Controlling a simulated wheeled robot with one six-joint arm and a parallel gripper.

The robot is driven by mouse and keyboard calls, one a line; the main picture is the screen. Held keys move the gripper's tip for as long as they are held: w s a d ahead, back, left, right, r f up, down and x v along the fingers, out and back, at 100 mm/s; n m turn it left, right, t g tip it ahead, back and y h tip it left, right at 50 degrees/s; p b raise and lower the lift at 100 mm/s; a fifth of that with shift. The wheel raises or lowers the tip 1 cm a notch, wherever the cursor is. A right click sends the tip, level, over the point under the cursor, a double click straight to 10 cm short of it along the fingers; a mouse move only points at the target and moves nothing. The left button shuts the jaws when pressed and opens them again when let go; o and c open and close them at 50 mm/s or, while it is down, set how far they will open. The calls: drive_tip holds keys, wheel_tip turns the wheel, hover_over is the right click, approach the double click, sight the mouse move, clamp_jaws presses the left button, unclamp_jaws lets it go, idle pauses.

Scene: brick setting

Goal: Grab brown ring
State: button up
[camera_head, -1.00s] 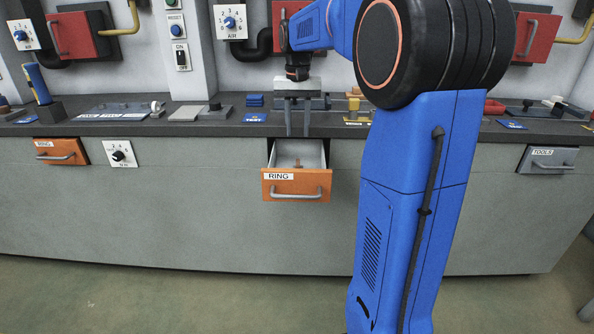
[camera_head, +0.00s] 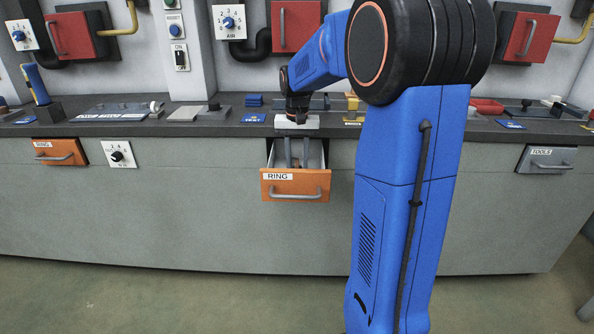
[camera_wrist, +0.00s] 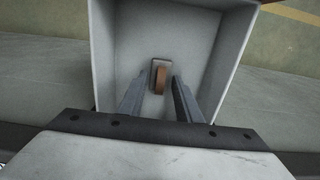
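The brown ring (camera_wrist: 161,78) stands on edge in a small holder inside the open drawer, seen from above in the wrist view. In the head view the open orange drawer labelled RING (camera_head: 296,185) juts from the counter front, and the ring is hidden there. The drawer's grey inner wall (camera_wrist: 103,60) also shows in the wrist view. My gripper (camera_wrist: 156,88) is open, its two fingers apart with the ring between and beyond their tips. In the head view my gripper (camera_head: 297,160) points down into the drawer. I cannot tell whether the fingers touch the ring.
A shut orange drawer (camera_head: 60,152) is at the left and a grey TOOLS drawer (camera_head: 547,159) at the right. The dark countertop (camera_head: 225,126) carries several small items. The floor (camera_head: 180,300) before the counter is clear.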

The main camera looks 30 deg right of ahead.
drive_tip(key=shift+c, duration=0.3)
clamp_jaws()
drive_tip(key=shift+r, duration=0.1)
